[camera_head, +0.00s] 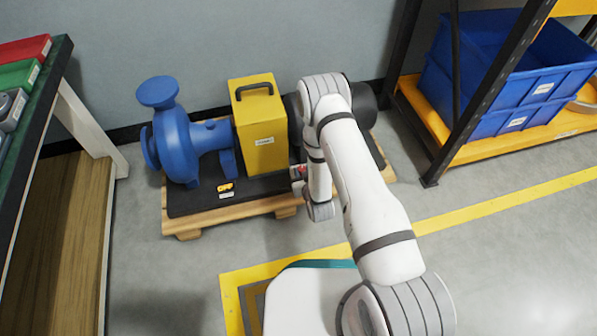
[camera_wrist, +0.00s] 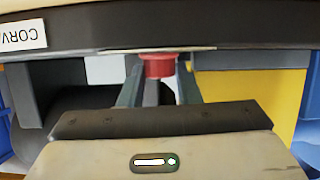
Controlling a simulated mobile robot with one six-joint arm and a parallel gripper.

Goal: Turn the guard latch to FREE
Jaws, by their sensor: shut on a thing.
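The yellow guard (camera_head: 258,130), a tall box with a black handle on top, stands upright on the pump skid. A small red knob, which looks like the guard latch, shows as a speck beside the guard's right side (camera_head: 301,169). It is clearer in the wrist view (camera_wrist: 158,66), between my fingertips. My gripper (camera_head: 298,180) is low beside the guard; in the wrist view its two grey fingers (camera_wrist: 158,78) close on the red knob. No FREE marking is readable, and the latch's turn position cannot be told.
A blue pump (camera_head: 183,140) stands left of the guard on the black-topped wooden skid (camera_head: 190,226). An orange OFF tag (camera_head: 225,187) sits at the skid's front. Shelving with blue bins (camera_head: 500,100) is at right, a workbench (camera_head: 45,75) at left. The floor in front is open.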

